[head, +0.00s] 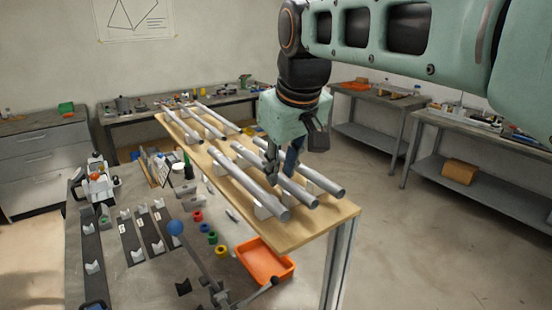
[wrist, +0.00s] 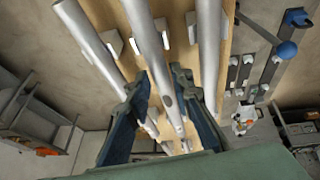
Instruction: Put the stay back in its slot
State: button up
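Several grey metal tubes lie on pale V-blocks along a wooden board; I cannot tell which the task calls the stay. The middle near tube (head: 300,193) lies below my gripper (head: 281,167), between a left near tube (head: 262,197) and a right near tube (head: 325,185). In the wrist view, my gripper (wrist: 161,76) is open, its dark blue fingers on either side of the middle tube (wrist: 146,36). That tube has a dark oval mark on its side. I cannot tell whether the fingers touch it. The fingers partly hide it.
The wooden board (head: 315,219) has an orange tray (head: 264,262) beside it. Dark strips with V-blocks (head: 133,238) and coloured rings (head: 198,216) lie on the grey table at left. A blue-knobbed lever (head: 175,228) stands up there. Open floor lies at right.

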jog(key=o, duration=0.3)
jog(key=shift+r, duration=0.1)
jog(key=v, duration=1.2)
jog(key=s+d+f+m+p, duration=0.1)
jog(key=s+d+f+m, duration=0.1)
jog(key=f, duration=0.4)
jog(key=s+d+f+m+h+p, duration=0.1)
jog(key=s+d+f+m+p, duration=0.1)
jog(key=s+d+f, duration=0.3)
jog(key=s+d+f+m+t+p, duration=0.1)
jog(key=s+d+f+m, duration=0.2)
jog(key=s+f, duration=0.2)
jog(key=shift+s+d+f, duration=0.1)
jog(key=shift+s+f, duration=0.1)
jog(key=shift+f, duration=0.45)
jog(key=shift+s+d+f, duration=0.1)
jog(key=shift+s+f, duration=0.05)
jog(key=shift+f, duration=0.5)
